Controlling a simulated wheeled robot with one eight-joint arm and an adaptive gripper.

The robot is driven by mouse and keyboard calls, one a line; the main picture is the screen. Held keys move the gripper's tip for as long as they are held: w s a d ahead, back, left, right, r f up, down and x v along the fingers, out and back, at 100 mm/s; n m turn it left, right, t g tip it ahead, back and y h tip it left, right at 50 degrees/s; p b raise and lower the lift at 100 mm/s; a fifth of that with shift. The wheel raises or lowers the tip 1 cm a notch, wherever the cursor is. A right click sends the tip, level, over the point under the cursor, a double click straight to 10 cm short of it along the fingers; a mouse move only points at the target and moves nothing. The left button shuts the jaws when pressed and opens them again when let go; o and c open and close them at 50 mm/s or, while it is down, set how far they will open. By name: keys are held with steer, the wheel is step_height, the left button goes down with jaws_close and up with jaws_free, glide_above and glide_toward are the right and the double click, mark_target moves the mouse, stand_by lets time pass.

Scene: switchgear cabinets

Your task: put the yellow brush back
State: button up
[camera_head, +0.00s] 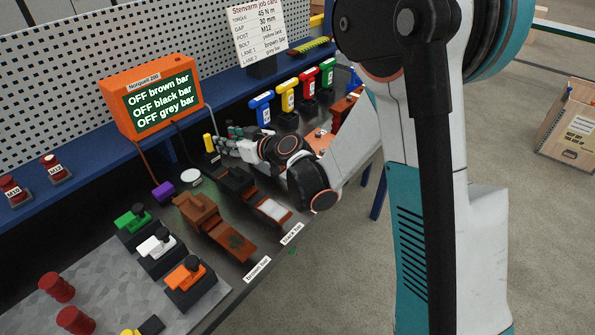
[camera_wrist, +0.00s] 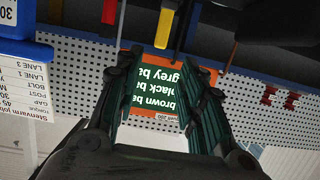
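A small upright yellow piece (camera_head: 208,143) stands just beyond my gripper's tips on the bench; I take it as the yellow brush, but its bristles cannot be made out. A yellow bar, probably the same piece, shows in the wrist view (camera_wrist: 165,25), past the fingertips. My gripper (camera_head: 228,137) reaches leftward low over the bench. In the wrist view my gripper (camera_wrist: 165,62) has its two fingers apart, with nothing held between them.
An orange display box (camera_head: 155,95) reads OFF for the brown, black and grey bars; its cables hang near my gripper. Coloured T-handled tools (camera_head: 287,97) stand behind my arm. Brown (camera_head: 205,215) and black (camera_head: 238,180) bar assemblies and clamp blocks (camera_head: 155,245) crowd the front. A wooden crate (camera_head: 570,125) stands right.

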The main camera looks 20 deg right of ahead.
steer(key=s+d+r+m+g+h, duration=0.1)
steer(key=s+d+r+h, duration=0.2)
steer(key=s, duration=0.4)
steer(key=s+d+r+m+g, duration=0.1)
steer(key=s+d+r+g, duration=0.15)
steer(key=s+r, duration=0.35)
steer(key=s+d+m+h, duration=0.1)
steer(key=s+d, duration=0.2)
steer(key=s, duration=0.4)
steer(key=s+d+f+m+g+h, duration=0.1)
steer(key=s+d+m+h, duration=0.1)
steer(key=s+d, duration=0.2)
steer(key=s+d+f+m+h, duration=0.1)
steer(key=s+d, duration=0.3)
steer(key=s, duration=0.6)
steer(key=shift+s+d+f+m+g+h, duration=0.15)
steer(key=shift+s+f+m+g+h, duration=0.1)
steer(key=shift+m+g+h, duration=0.25)
